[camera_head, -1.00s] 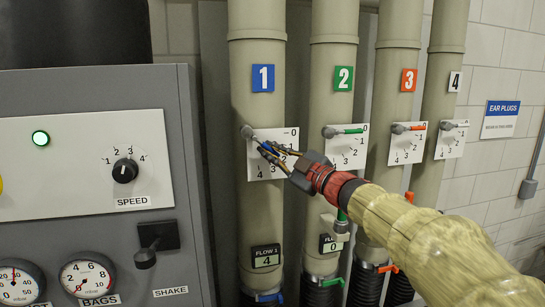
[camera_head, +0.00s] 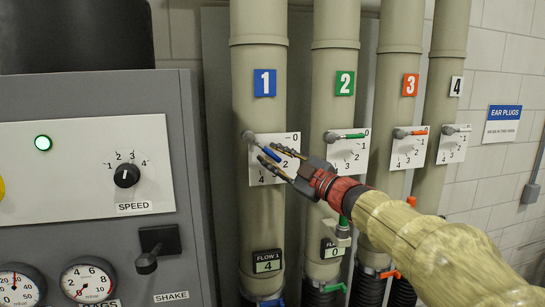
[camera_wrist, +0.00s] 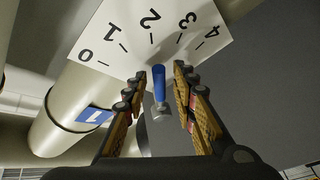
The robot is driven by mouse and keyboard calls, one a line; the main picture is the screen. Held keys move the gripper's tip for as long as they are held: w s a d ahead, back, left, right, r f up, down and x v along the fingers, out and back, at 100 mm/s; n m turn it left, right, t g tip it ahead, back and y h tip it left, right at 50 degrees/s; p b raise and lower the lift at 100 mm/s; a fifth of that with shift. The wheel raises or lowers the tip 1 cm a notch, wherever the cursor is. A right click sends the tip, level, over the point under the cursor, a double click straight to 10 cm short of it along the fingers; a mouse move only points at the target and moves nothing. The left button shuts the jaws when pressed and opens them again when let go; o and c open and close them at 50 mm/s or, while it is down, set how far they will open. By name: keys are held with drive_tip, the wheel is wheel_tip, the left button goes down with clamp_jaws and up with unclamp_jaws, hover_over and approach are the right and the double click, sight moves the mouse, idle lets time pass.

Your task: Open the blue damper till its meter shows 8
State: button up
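The blue damper's lever (camera_head: 271,154) sits on a white dial plate (camera_head: 287,139) on pipe 1 and slants down to the right from its pivot. The meter, labelled FLOW 1 (camera_head: 267,262), reads 4. My gripper (camera_head: 267,153) is open at the handle. In the wrist view my gripper (camera_wrist: 159,74) has one finger on each side of the handle, with a gap to both.
Pipes 2, 3 and 4 stand to the right with a green lever (camera_head: 346,136), a red lever (camera_head: 412,132) and a white lever (camera_head: 459,129). A grey control cabinet (camera_head: 180,110) with a SPEED knob (camera_head: 127,176) and a SHAKE switch (camera_head: 150,255) is at the left.

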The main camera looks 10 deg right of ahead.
drive_tip(key=v, duration=1.1)
drive_tip(key=shift+s, duration=0.25)
drive_tip(key=shift+d+f, duration=0.1)
drive_tip(key=shift+d, duration=0.05)
drive_tip(key=s+d+f+m+g+h+b, duration=0.1)
drive_tip(key=s+d+f+m+h+b, duration=0.15)
drive_tip(key=f+m+h+b, duration=0.4)
drive_tip(key=s+d+f+m+g+h+b, duration=0.1)
drive_tip(key=s+f+m+h+b, duration=0.15)
drive_tip(key=f, duration=0.75)
drive_tip(key=s+d+f+m+g+h+b, duration=0.1)
drive_tip(key=s+d+f+m+h+b, duration=0.1)
drive_tip(key=s+f+m+h+b, duration=0.45)
drive_tip(key=s+a+f+g+y+b, duration=0.3)
drive_tip(key=s+f, duration=0.6)
drive_tip(key=f, duration=0.6)
drive_tip(key=s+a+f+g+y+b, duration=0.3)
drive_tip(key=s+a+f+g, duration=0.2)
drive_tip(key=s+f, duration=0.5)
wheel_tip(320, 180, down, 5)
drive_tip(key=a, duration=0.2)
drive_tip(key=shift+a+g+b, duration=0.35)
drive_tip(key=shift+g, duration=0.05)
drive_tip(key=shift+r, duration=0.15)
